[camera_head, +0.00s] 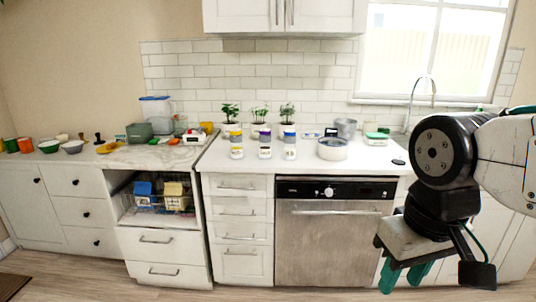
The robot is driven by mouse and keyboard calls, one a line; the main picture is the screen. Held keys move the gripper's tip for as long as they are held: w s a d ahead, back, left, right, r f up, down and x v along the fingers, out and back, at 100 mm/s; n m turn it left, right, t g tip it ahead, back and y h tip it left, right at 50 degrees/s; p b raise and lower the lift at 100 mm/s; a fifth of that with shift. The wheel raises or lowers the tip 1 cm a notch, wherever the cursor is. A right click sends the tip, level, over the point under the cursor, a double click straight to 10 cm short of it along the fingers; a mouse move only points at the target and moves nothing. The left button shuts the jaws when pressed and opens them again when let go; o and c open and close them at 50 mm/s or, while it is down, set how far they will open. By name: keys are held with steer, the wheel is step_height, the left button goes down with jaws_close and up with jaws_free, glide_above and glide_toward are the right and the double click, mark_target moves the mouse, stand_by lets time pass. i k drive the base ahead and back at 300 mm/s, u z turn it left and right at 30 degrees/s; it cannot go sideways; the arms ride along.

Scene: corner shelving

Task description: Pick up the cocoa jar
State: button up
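Several small jars stand in two rows on the middle counter. The front row has a jar with a yellow band (236,152), a white jar with a dark band (264,152) and a pale jar (290,152). Behind them are a yellow jar (236,136), a purple jar (265,136) and a blue jar (289,136). Labels are too small to read, so I cannot tell which is the cocoa jar. My gripper (403,278) is at the lower right, in front of the cabinets, well away from the jars. Its green fingers point down, apart and empty.
Potted plants (260,114) stand behind the jars. A white pot (332,149) and a metal canister (346,127) are right of them. The counter's front strip (250,167) is clear. A dishwasher (333,235) is below. Bowls and boxes crowd the left counter (150,157).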

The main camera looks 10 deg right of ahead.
mark_target(265, 135)
steer(key=u, duration=0.75)
steer(key=i, duration=1.2)
steer(key=z, duration=0.75)
